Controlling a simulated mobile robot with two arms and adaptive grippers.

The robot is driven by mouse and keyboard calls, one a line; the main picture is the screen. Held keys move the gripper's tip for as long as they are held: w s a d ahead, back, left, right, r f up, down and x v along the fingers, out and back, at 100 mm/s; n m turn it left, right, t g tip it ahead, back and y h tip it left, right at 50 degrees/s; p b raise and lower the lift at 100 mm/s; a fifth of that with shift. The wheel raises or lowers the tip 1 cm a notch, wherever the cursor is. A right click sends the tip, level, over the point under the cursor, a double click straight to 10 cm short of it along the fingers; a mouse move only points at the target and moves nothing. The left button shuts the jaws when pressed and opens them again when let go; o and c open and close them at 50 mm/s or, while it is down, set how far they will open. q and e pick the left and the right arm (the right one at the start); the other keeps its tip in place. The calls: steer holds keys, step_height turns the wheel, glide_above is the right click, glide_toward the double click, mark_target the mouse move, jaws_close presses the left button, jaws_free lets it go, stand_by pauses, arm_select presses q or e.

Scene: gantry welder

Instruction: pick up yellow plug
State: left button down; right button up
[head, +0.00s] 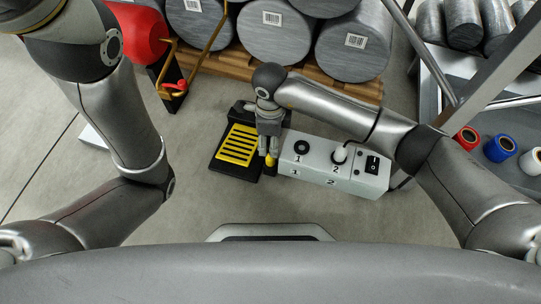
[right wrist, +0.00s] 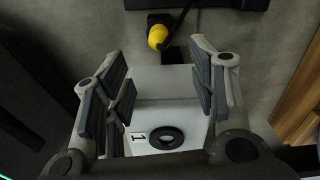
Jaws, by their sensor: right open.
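The yellow plug (head: 271,161) is small and sits at the left end of a pale box (head: 318,180), next to a black pedal with yellow stripes (head: 237,145). In the right wrist view the yellow plug (right wrist: 158,36) has a black back part and lies beyond the fingertips, between their lines. My right gripper (head: 268,147) points down above the plug, partly covering it. In the right wrist view my right gripper (right wrist: 158,78) is open, with nothing between its fingers. My left gripper is outside the view.
The box has a round black socket (head: 301,147) marked 1, a white plug (head: 340,153) near the mark 2, and a black switch (head: 373,164). Coloured spools (head: 499,148) lie on a shelf at right.

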mark_target(271, 160)
step_height(271, 160, down, 3)
steer(key=shift+f+b, duration=0.15)
steer(key=shift+b, duration=0.65)
step_height(271, 160, down, 6)
steer(key=b, duration=0.4)
steer(key=shift+f, duration=0.1)
steer(key=c, duration=1.1)
